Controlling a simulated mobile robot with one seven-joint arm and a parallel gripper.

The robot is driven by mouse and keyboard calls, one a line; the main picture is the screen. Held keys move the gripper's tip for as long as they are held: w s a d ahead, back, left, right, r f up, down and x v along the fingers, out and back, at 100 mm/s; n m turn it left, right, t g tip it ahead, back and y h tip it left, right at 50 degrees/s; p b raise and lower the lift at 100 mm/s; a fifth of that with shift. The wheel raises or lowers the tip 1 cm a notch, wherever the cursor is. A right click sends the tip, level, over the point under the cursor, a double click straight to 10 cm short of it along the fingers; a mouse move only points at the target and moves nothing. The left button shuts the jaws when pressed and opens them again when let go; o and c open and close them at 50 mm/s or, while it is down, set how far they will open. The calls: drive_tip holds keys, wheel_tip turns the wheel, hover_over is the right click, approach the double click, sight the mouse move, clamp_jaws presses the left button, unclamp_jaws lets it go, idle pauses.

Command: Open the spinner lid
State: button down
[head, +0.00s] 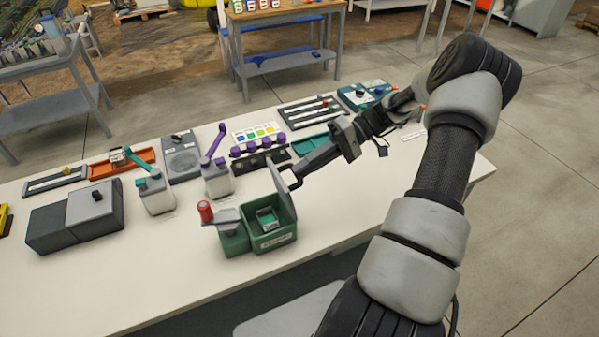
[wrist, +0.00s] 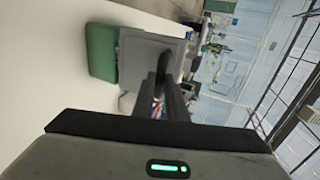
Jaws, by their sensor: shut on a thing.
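The spinner (head: 272,240) is a green box at the front of the white table, with a pale label on its front. Its grey lid (head: 284,200) stands raised at the right side, so the inside shows, with a small pale-and-green item (head: 267,219) in it. My gripper (head: 297,181) is shut on the lid's dark handle (wrist: 165,60) at the lid's outer side. In the wrist view the fingers (wrist: 166,92) reach the handle, and the grey lid (wrist: 148,55) and green body (wrist: 101,54) lie beyond. The fingertips' exact contact is small and dark.
A red-knobbed crank (head: 205,211) stands at the spinner's left. Behind are two white jugs with a teal handle (head: 155,192) and a purple handle (head: 217,180), and a black strip with purple knobs (head: 262,157). The table front left (head: 120,290) is clear.

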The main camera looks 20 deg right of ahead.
drive_tip(key=shift+s+d+f+b, duration=0.2)
drive_tip(key=shift+d+f+b, duration=1.05)
drive_tip(key=shift+d+f, duration=0.35)
drive_tip(key=c, duration=1.8)
unclamp_jaws()
drive_tip(key=shift+w, duration=0.15)
drive_tip(key=shift+o, duration=0.2)
drive_tip(key=shift+r, duration=0.2)
drive_tip(key=shift+d+r, duration=0.15)
